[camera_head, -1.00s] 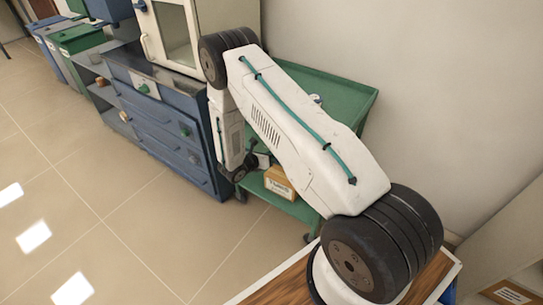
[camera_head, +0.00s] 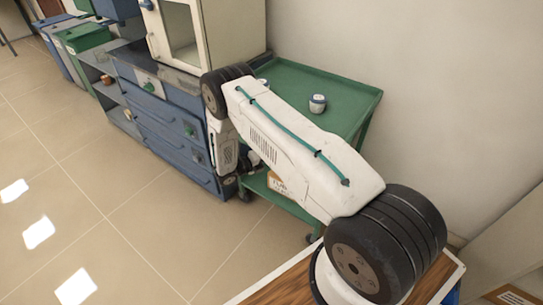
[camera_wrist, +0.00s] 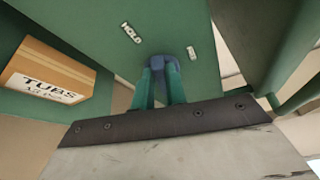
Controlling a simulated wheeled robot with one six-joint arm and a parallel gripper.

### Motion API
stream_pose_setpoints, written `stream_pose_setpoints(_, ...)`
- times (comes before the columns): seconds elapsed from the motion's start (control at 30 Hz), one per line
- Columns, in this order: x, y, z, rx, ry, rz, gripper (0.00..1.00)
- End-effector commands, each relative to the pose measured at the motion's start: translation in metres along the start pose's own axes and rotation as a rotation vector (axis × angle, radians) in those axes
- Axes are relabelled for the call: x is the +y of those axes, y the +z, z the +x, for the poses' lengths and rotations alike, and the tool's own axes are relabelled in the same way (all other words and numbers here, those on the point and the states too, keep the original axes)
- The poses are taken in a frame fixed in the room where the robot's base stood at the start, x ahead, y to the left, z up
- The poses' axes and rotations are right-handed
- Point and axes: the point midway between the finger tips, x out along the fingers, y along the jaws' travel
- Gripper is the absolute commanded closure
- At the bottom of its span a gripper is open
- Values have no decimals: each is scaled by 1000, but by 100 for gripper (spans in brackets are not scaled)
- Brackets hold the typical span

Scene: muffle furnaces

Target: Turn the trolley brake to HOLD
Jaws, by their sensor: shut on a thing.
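The green trolley (camera_head: 352,92) stands against the wall in the head view, partly behind my arm. In the wrist view its green panel (camera_wrist: 92,22) carries a white HOLD label (camera_wrist: 131,33) and a second small white label (camera_wrist: 191,53), whose text I cannot read. The blue brake lever (camera_wrist: 172,61) lies between these two labels. My gripper (camera_wrist: 164,74) is shut on the lever, with its two green fingers on either side of it. The fingers hide part of the lever. In the head view the lever and fingertips cannot be made out.
A cardboard box marked TUBS (camera_wrist: 45,72) sits on the trolley's lower shelf. A small white jar with a dark lid (camera_head: 317,104) stands on the top shelf. A blue drawer cabinet (camera_head: 165,125) bearing a furnace (camera_head: 215,30) is left of the trolley. Open floor lies in front.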

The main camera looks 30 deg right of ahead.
Motion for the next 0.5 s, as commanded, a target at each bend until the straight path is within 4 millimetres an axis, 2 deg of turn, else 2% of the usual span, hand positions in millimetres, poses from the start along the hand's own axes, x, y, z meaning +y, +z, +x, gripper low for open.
stream_pose_setpoints(0.2, 5, 0, -1, -3, -58, -142, 100)
stream_pose_setpoints(0.5, 8, 0, -1, -3, -106, -256, 100)
